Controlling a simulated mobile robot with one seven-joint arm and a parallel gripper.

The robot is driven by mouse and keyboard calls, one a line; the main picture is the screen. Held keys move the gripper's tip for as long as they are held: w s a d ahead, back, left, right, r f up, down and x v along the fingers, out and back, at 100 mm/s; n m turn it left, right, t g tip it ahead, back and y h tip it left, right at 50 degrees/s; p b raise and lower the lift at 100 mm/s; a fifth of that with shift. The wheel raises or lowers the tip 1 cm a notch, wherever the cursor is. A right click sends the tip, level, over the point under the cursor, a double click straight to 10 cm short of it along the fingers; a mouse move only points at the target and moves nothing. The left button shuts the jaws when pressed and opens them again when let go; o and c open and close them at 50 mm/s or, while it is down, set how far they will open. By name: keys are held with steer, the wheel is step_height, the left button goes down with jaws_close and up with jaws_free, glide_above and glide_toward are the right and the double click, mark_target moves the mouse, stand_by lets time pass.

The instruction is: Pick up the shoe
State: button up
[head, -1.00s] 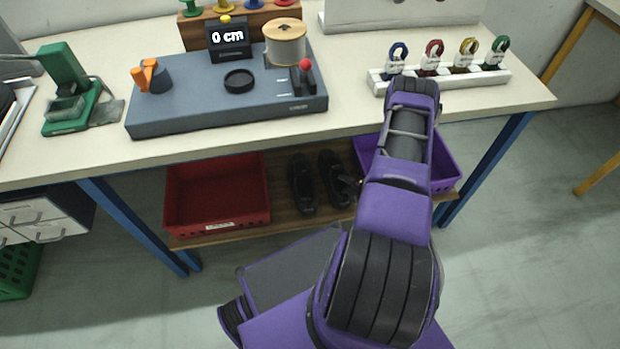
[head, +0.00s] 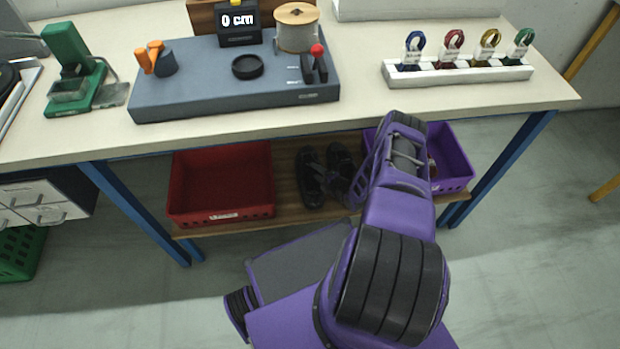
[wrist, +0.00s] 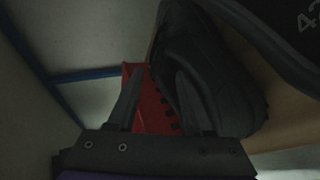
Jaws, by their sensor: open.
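Two dark shoes stand side by side on the wooden lower shelf, a left one (head: 311,177) and a right one (head: 343,172) in the head view. My arm reaches in under the tabletop, and my gripper is hidden behind it or too dark to make out in the head view. In the wrist view my gripper (wrist: 158,98) is open, its two fingers apart. A dark shoe (wrist: 208,75) lies just beyond and beside the right finger, which overlaps it. No shoe is visibly held. Part of another dark shoe (wrist: 275,35) with pale marks shows at the upper right.
A red bin (head: 222,184) stands left of the shoes and a purple bin (head: 452,160) to the right, partly behind my arm. The tabletop (head: 380,103) overhangs the shelf (head: 285,185). Blue legs (head: 500,165) frame the bench.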

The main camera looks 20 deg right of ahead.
steer(key=shift+b+x, duration=0.8)
steer(key=shift+x, duration=1.95)
jaws_close()
